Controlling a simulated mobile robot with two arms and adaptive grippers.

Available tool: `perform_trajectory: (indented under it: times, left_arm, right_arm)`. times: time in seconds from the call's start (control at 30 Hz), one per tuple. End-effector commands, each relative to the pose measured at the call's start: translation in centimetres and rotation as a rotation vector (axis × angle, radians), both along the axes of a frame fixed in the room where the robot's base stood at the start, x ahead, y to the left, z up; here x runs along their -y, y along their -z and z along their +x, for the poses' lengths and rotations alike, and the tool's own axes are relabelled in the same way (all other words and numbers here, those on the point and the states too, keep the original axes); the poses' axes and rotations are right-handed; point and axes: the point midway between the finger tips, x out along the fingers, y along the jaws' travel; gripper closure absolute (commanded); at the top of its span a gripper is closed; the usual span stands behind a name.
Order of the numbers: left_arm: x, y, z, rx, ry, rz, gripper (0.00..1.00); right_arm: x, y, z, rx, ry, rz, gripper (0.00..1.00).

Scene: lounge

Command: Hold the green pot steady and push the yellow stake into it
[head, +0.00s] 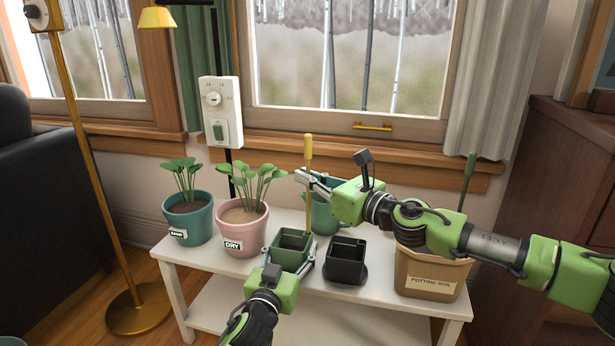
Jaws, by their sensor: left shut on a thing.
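The small square green pot (291,254) stands on the white table, left of a black pot. My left gripper (291,262) comes from below and is shut on the green pot, one finger on each side. The yellow stake (308,152) is upright, its thick handle on top and a thin shaft below. The shaft's lower end is at the right side of the pot's opening; how deep it sits is unclear. My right gripper (308,178) comes from the right, its fingers at the stake just below the handle. Whether they are closed on it is unclear.
A teal pot (191,221) and a pink pot (240,230) with plants stand left on the white table (195,262). A black square pot (345,262) and a potting soil container (430,280) stand right. A teal watering can (323,215) is behind, partly hidden.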

Motion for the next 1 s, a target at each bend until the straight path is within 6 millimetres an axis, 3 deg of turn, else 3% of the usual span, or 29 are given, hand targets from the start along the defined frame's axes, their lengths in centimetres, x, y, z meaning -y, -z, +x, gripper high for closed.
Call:
perform_trajectory:
  times: [1.0]
  left_arm:
    - [0.0,0.0,0.0,0.000,0.000,0.000,0.65]
  right_arm:
    - [0.0,2.1,0.0,-0.001,0.000,0.001,1.00]
